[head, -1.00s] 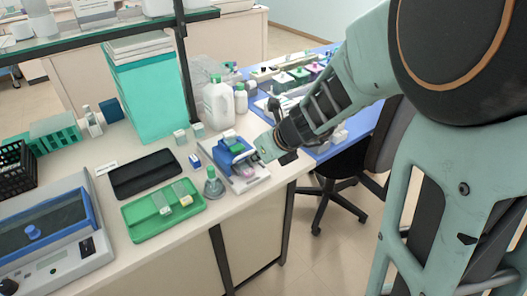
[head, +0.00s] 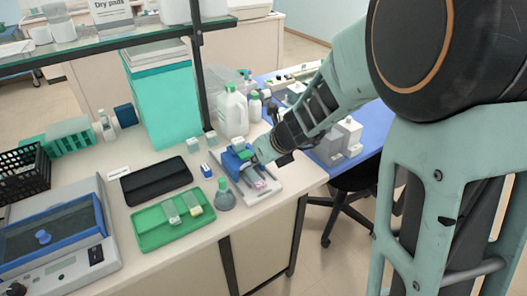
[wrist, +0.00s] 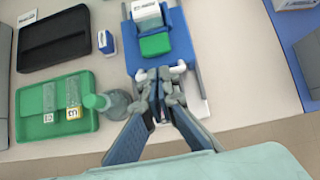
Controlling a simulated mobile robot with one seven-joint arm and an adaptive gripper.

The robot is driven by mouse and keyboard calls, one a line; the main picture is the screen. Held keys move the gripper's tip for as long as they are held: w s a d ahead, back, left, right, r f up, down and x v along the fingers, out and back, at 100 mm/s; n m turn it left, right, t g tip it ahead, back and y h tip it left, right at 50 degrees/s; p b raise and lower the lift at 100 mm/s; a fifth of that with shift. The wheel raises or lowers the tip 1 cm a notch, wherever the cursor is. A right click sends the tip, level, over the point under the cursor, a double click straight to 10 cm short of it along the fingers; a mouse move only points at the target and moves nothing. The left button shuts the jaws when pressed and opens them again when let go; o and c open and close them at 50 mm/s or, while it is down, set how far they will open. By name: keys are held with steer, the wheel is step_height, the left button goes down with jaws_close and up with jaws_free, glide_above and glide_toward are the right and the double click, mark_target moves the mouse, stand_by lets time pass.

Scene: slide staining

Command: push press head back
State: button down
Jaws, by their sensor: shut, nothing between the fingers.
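The press stands near the table's front right edge, with a blue head (head: 234,160) over a pale base (head: 268,190). The head sits toward the back left of the base, leaving the front of the base bare except for a small pink piece (head: 261,184). In the wrist view the blue head (wrist: 183,45) carries a green block (wrist: 155,44) and a white labelled part. My gripper (wrist: 162,88) is shut and empty, its tips at the front edge of the head; it seems to touch it. The gripper (head: 256,158) also shows in the head view beside the head. The fingers hide part of the base.
A grey-green flask (head: 224,195) stands close left of the press. A green tray (head: 170,222) with slides and a black tray (head: 156,181) lie farther left. White bottles (head: 233,110) stand behind. A blue table (head: 365,115) and dark chair are at the right.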

mark_target(244, 153)
steer(key=w+a, duration=0.1)
steer(key=w+a+p, duration=0.1)
steer(key=w, duration=0.1)
steer(key=w+a, duration=0.1)
steer(key=shift+w+p, duration=0.25)
steer(key=shift+p, duration=0.15)
steer(key=shift+s+d, duration=0.1)
